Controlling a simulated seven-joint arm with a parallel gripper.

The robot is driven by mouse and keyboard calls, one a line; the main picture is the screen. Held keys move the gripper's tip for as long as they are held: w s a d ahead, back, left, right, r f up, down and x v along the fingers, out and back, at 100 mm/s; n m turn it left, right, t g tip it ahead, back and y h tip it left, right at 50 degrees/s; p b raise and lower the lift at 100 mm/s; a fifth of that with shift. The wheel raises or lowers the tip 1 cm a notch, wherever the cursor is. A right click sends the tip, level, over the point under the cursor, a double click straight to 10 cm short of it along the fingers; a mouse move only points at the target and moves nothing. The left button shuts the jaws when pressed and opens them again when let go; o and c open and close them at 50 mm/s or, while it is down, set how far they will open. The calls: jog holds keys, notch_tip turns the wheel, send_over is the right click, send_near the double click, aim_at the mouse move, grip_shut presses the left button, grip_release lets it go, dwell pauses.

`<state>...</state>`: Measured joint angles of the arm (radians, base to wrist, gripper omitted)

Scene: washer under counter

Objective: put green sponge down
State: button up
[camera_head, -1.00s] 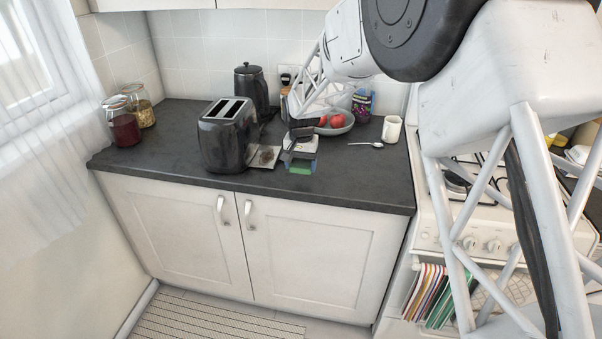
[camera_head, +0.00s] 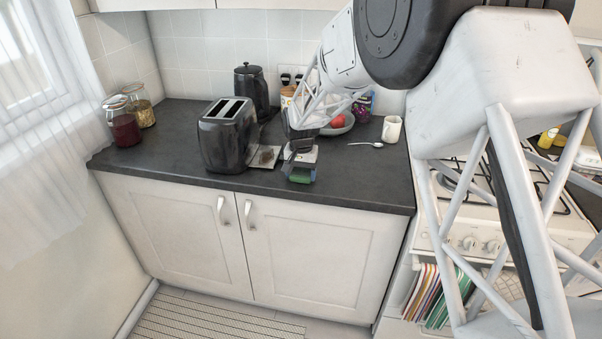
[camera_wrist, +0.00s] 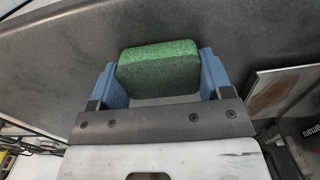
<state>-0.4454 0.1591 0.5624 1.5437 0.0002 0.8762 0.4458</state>
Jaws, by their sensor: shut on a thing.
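The green sponge (camera_head: 300,179) is between the blue fingers of my gripper (camera_head: 299,174), low over the front part of the dark counter, right of the toaster. In the wrist view the sponge (camera_wrist: 157,67) fills the space between the two fingers of my gripper (camera_wrist: 158,77), and both press on its sides. The dark counter (camera_wrist: 60,60) lies behind it. I cannot tell whether the sponge touches the counter. My wrist partly covers the sponge in the head view.
A black toaster (camera_head: 227,135) and a flat brownish panel (camera_head: 264,156) are close on the left. A bowl (camera_head: 339,126) with red fruit, a spoon (camera_head: 369,145) and a white mug (camera_head: 391,129) are at the right. The counter's front edge (camera_head: 330,205) is near. Free counter lies front right.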

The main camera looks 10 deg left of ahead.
aim_at(301, 171)
jog(key=shift+f, duration=0.1)
jog(key=o, duration=0.8)
notch_tip(301, 171, up, 12)
jog(key=shift+r, duration=0.15)
dwell(0.3)
dwell(0.8)
